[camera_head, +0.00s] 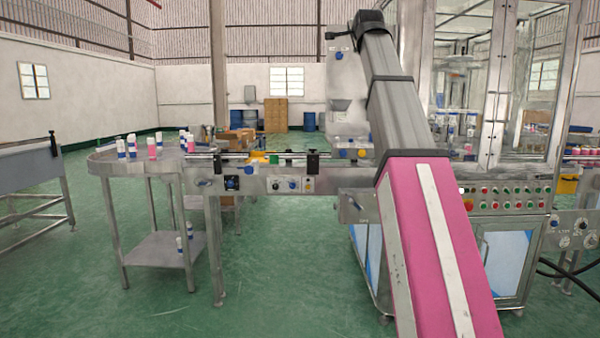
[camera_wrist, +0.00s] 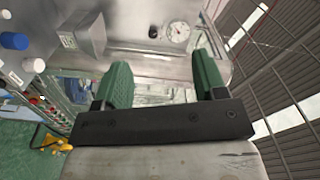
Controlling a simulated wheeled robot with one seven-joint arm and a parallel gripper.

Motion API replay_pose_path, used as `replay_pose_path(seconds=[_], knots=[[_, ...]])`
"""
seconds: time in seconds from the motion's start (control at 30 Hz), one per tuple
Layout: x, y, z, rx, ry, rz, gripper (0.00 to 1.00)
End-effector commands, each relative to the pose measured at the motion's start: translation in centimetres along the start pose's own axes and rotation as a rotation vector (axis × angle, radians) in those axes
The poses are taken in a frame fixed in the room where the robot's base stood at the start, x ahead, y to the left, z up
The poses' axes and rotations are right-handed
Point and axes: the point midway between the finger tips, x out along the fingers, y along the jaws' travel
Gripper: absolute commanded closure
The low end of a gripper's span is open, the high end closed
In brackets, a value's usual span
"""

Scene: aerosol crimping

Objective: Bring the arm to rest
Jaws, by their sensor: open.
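My gripper (camera_wrist: 160,84) shows in the wrist view with two green fingers spread apart. Nothing is between the fingers. Beyond them is a steel machine panel with a round gauge (camera_wrist: 176,33) and a box-shaped part (camera_wrist: 82,38). In the head view my arm crosses the right half of the picture, and the gripper cannot be made out there.
A steel conveyor (camera_head: 262,183) runs across the middle to a round table (camera_head: 103,163) bearing several cans (camera_head: 132,146). A glazed machine (camera_head: 490,95) with a button panel (camera_head: 505,198) stands right. A steel bench (camera_head: 28,166) is far left. Green floor between is clear.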

Motion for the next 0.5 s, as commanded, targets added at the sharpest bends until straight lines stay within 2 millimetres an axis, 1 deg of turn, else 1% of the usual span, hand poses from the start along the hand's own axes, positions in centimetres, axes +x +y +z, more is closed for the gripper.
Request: replay_pose_path(seconds=[0.23,0.33,0.47,0.5], knots=[[1.2,3.3,1.1,-0.034,-0.016,0.044,0.35],[1.8,5.1,1.7,-0.054,-0.025,0.066,0.35],[2.6,8.1,2.8,-0.087,-0.041,0.105,0.35],[3.0,9.2,3.1,-0.098,-0.047,0.118,0.35]])
